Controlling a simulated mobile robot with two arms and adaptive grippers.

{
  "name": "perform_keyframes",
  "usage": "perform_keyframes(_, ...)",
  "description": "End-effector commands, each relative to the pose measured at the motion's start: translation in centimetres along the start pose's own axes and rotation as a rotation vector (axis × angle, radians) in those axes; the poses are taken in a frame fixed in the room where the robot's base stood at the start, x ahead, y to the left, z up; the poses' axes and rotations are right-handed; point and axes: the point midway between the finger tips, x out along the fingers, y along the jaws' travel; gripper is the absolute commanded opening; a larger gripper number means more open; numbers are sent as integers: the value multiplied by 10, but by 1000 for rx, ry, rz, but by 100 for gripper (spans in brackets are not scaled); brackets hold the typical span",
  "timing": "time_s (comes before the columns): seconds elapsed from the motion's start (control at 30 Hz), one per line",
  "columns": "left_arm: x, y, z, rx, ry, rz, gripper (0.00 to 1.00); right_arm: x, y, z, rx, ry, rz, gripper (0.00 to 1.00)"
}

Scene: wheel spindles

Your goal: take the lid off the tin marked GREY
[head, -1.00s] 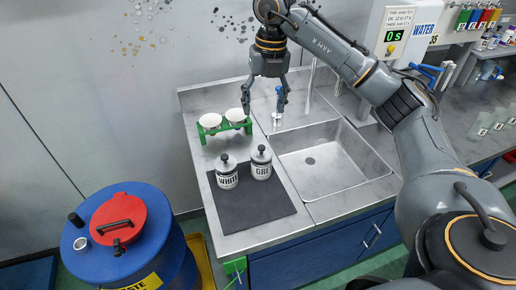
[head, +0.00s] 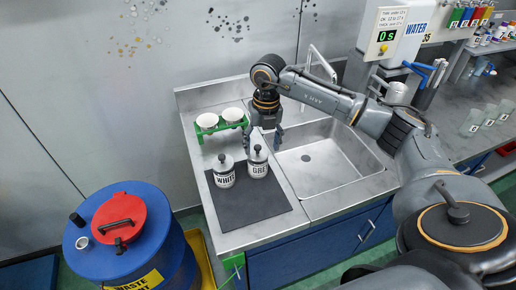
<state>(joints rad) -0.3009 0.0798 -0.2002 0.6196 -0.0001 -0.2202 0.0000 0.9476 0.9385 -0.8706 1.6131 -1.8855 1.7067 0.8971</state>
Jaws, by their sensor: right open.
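The tin marked GREY (head: 258,167) stands upright on a dark mat (head: 240,208) left of the sink. Its lid (head: 257,154) with a dark knob is on it. The tin marked WHITE (head: 224,177) stands to its left, also with its knobbed lid on. My right gripper (head: 263,144) is open, pointing down just above and behind the GREY tin, its fingers either side of the space near the knob. The gap between fingers and lid is hard to judge. My left gripper is not in view.
A green rack (head: 217,126) with two white bowls stands behind the tins. The sink basin (head: 318,165) and its tap are to the right. A blue waste drum (head: 130,245) with a red lid stands at the left. The mat's front is clear.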

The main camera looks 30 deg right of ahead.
Motion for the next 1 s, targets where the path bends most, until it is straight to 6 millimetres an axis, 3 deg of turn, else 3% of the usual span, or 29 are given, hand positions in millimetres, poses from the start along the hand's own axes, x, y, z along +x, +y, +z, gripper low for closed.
perform_keyframes(0.27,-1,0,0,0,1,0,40,5,0,0,0,-1,2,66)
perform_keyframes(0.5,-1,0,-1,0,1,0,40,4,1,0,0,-1,2,22)
perform_keyframes(1.0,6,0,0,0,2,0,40,-4,1,1,-1,-3,3,22)
